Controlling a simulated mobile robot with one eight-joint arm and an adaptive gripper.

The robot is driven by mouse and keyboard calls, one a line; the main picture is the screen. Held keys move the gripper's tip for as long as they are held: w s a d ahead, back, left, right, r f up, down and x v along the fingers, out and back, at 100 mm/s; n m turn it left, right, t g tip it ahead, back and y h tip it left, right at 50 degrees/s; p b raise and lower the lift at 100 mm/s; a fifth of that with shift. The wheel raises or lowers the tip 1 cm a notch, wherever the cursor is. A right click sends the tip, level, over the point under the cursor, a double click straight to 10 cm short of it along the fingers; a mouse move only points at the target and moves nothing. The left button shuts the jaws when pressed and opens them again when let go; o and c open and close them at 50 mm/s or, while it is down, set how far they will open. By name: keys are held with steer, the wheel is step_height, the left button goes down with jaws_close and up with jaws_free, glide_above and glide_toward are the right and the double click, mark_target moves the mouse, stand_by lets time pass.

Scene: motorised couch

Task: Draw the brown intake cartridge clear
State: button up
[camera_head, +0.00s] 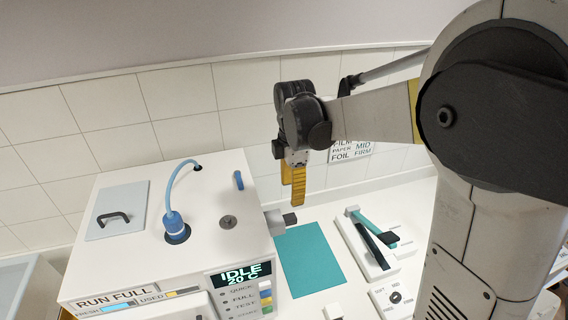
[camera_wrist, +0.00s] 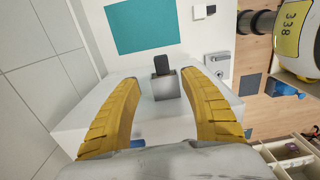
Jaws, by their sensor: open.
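No clearly brown cartridge shows. A grey block (camera_head: 275,222) sticks out of the right side of the white machine (camera_head: 150,250), with a dark tab (camera_head: 290,219) at its outer end. In the wrist view the block (camera_wrist: 166,88) and its dark tab (camera_wrist: 162,65) lie between my finger outlines. I cannot tell whether this is the cartridge. My gripper (camera_head: 297,190), also in the wrist view (camera_wrist: 162,78), has two yellow fingers spread apart with nothing held. It hangs above the block, apart from it.
A teal mat (camera_head: 308,260) lies right of the machine. Beyond it stands a panel with teal and black levers (camera_head: 376,235). A blue hose (camera_head: 177,185) and a lid with a handle (camera_head: 117,212) are on the machine top. A tiled wall is behind.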

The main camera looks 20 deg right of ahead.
mark_target(292, 216)
step_height(292, 216, down, 10)
steer(key=shift+s+f, duration=0.15)
steer(key=shift+f, duration=0.1)
stand_by(0.3)
jaws_close()
steer(key=c, duration=1.1)
jaws_free()
